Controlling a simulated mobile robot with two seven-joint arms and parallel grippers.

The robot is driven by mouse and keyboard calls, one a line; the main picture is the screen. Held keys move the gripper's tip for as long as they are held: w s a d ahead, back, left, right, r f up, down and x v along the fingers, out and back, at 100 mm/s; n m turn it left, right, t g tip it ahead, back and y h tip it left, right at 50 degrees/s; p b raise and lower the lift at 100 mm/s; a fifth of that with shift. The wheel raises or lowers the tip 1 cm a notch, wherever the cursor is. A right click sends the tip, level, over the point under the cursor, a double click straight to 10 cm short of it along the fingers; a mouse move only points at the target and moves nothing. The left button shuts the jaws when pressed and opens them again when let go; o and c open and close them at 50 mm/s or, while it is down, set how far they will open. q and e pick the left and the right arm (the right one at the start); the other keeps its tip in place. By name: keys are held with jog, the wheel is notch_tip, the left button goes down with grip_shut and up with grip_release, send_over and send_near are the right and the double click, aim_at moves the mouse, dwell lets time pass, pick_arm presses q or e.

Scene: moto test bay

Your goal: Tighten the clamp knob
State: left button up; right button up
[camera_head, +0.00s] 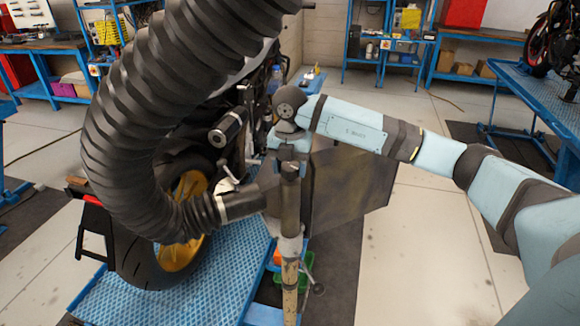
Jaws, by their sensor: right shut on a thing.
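My right arm comes in from the right, and its gripper (289,165) points down at the top of an upright stand pole (290,208). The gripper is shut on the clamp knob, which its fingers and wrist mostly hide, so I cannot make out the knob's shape. A large black ribbed hose (130,130) curves down from the top and ends in a dark nozzle (245,202) beside the pole. A grey collar (290,246) sits lower on the pole. My left gripper is not in view.
A motorcycle with a gold-rimmed rear wheel (180,225) stands on a blue ribbed platform (215,285) at the left. A dark flat panel (345,190) is behind the pole. Blue benches (480,85) line the back. Pale floor (430,250) is open at right.

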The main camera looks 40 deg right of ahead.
aim_at(290, 166)
dwell(0.3)
jog(key=o, duration=0.9)
jog(key=shift+r, duration=0.1)
notch_tip(290, 166, up, 14)
jog(key=shift+f+b, duration=0.15)
jog(key=shift+b, duration=0.5)
